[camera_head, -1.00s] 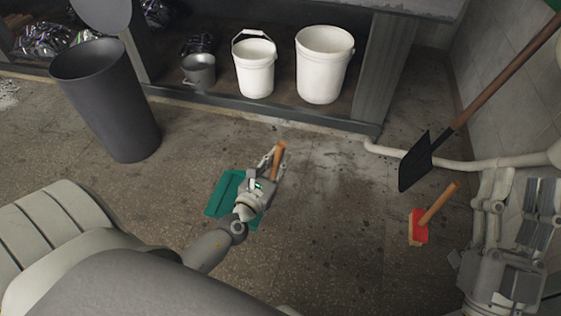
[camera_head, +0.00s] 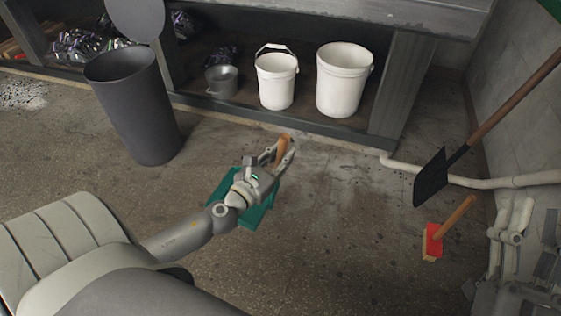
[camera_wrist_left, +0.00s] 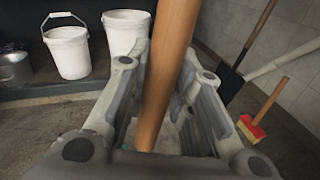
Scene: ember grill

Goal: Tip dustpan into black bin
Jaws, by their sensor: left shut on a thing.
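The green dustpan (camera_head: 258,216) with a wooden handle (camera_head: 283,148) shows in the head view near the middle, partly hidden behind my left gripper. My left gripper (camera_head: 279,158) is shut on the handle; the wrist view shows the wooden handle (camera_wrist_left: 167,75) between its fingers. I cannot tell what lies in the pan, or how far it is above the floor. The tall black bin (camera_head: 137,110) stands upright on the floor at the upper left, apart from the dustpan, with its round lid (camera_head: 135,18) raised behind it.
A shelf unit behind holds two white buckets (camera_head: 342,85), a small metal pail (camera_head: 221,81) and bagged litter. A red hand brush (camera_head: 433,240) and a black shovel (camera_head: 432,178) are at the right. Debris (camera_head: 22,94) lies at far left. Floor between dustpan and bin is clear.

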